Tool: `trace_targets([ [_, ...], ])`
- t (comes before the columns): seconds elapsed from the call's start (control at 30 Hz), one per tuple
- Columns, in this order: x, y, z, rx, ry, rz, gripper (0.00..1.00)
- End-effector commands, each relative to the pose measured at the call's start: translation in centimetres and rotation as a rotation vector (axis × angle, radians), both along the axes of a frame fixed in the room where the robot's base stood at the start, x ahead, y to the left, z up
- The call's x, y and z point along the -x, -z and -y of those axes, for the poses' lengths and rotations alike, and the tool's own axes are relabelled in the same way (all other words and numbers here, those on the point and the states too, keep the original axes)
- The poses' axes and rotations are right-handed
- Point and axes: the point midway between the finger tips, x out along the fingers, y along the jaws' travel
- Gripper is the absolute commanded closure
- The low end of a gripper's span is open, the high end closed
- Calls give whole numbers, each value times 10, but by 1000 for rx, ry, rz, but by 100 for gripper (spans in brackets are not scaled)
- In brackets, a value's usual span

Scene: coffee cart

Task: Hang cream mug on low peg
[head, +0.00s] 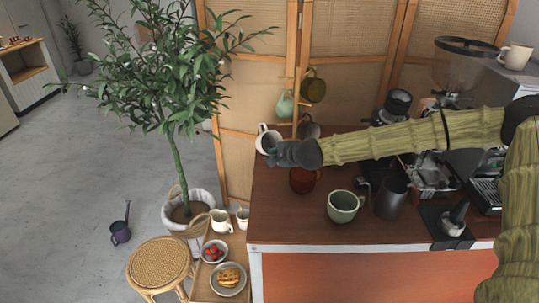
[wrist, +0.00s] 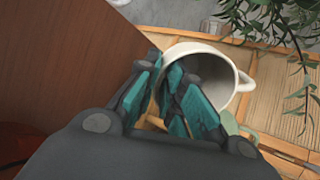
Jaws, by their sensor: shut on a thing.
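The cream mug (head: 266,136) is held in the air at the left end of the counter, beside the wooden mug stand (head: 297,98). My gripper (head: 272,152) is shut on it. In the wrist view the mug (wrist: 214,52) lies tilted, its opening facing my fingers (wrist: 172,88), which grip at its rim; its handle (wrist: 246,82) points right. A pale green mug (head: 285,105) and an olive mug (head: 313,88) hang on the stand. A grey mug (head: 309,128) is lower, partly behind my arm. I cannot make out the low peg clearly.
On the counter (head: 275,215) are a dark red mug (head: 303,181), a green mug (head: 344,206) and a dark pitcher (head: 391,198). A leafy potted tree (head: 178,80) stands left, with a folding screen (head: 350,32) behind. The front left counter is clear.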

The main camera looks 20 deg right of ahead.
Motion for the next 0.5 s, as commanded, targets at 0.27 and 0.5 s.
trace_targets([
  [0.27, -5, 1, 14, -1, 1, 1, 100],
  [0.5, -9, 2, 24, -1, -1, 0, 100],
])
